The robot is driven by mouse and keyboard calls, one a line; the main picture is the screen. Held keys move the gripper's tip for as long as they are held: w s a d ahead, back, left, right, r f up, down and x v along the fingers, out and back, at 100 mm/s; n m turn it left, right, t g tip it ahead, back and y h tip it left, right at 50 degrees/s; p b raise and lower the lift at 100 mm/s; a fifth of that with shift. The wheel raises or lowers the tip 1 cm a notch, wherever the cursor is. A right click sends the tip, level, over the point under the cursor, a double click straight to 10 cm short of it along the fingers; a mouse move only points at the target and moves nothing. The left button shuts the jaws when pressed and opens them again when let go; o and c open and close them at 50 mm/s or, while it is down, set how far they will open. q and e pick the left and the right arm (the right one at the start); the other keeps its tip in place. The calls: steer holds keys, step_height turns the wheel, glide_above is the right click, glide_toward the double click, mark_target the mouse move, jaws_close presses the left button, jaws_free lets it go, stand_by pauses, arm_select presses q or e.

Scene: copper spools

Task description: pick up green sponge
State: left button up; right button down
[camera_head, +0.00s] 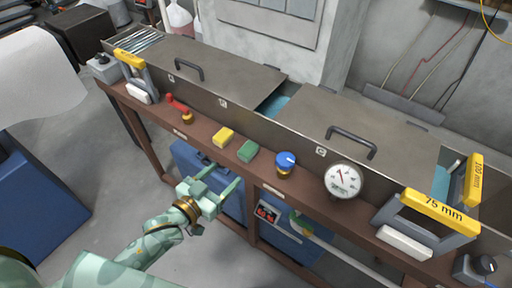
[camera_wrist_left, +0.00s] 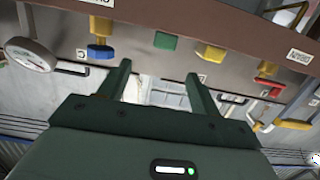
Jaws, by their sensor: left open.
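The green sponge (camera_head: 248,151) is a small block on the brown shelf ledge in the head view, between the yellow block and the blue knob. It also shows in the left wrist view (camera_wrist_left: 166,41), at the top middle, ahead of the fingers. My left gripper (camera_head: 222,190) is open and empty, in front of and below the shelf edge, apart from the sponge. In the left wrist view its two fingers (camera_wrist_left: 157,78) point toward the shelf with a wide gap between them. My right gripper is not in view.
A yellow block (camera_head: 223,137) lies left of the sponge and a blue knob (camera_head: 286,162) stands to its right. A round gauge (camera_head: 343,180) is further right. A red-handled valve (camera_head: 178,106) is at left. Metal tank lids (camera_head: 205,72) rise behind the ledge.

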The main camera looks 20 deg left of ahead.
mark_target(244, 157)
arm_select(q)
steer(key=b+x, duration=0.1)
steer(key=x, duration=0.9)
steer(key=shift+f+b, duration=0.15)
steer(key=shift+b, duration=0.25)
steer(key=x, duration=0.1)
steer(key=b+x, duration=0.1)
steer(key=x, duration=0.2)
steer(key=shift+w+a+f+b, duration=0.25)
steer(key=shift+b, duration=0.1)
steer(key=shift+w+d, duration=0.2)
steer(key=shift+w, duration=0.25)
steer(key=shift+r, duration=0.1)
steer(key=shift+s, duration=0.1)
steer(key=shift+c, duration=0.3)
steer(key=c, duration=1)
